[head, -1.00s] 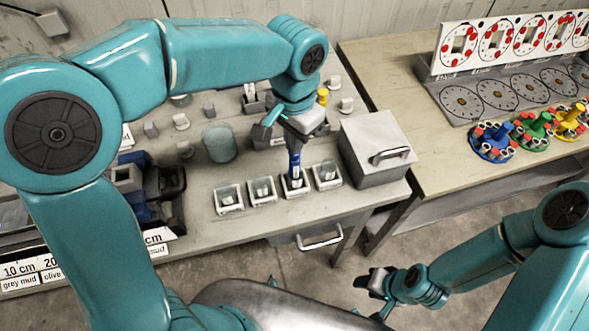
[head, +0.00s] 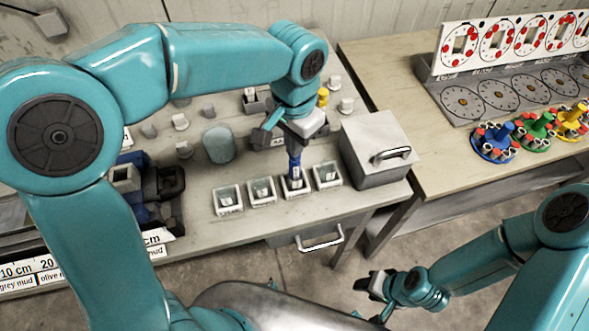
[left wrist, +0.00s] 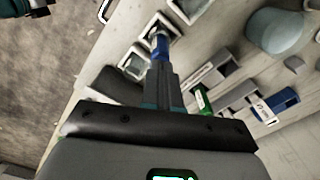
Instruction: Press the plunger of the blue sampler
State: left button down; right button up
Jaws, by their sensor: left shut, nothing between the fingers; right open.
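The blue sampler (head: 295,168) stands upright with its lower end in or over a small white tray (head: 297,192), third from the left in a row. It also shows in the left wrist view (left wrist: 160,46), straight ahead of my fingers. My left gripper (head: 293,146) is shut with nothing between its fingers. Its tips are directly above the sampler's top end and hide the plunger. I cannot tell whether they touch it. In the left wrist view, the shut fingers (left wrist: 162,80) point at the sampler. My right gripper (head: 372,282) is open and empty, low over the floor.
Other small white trays (head: 228,207) stand in the same row. A grey box with a handle (head: 378,155) stands close to the right of the row. A grey-blue cylinder (head: 218,144) stands behind it. Coloured carousels (head: 535,132) are on the right table.

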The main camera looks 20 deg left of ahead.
pick_arm(q)
jog(key=shift+f, duration=0.45)
jog(key=shift+r, duration=0.1)
notch_tip(320, 180, up, 7)
jog(key=p, duration=0.5)
jog(key=shift+p, duration=0.4)
dwell(0.3)
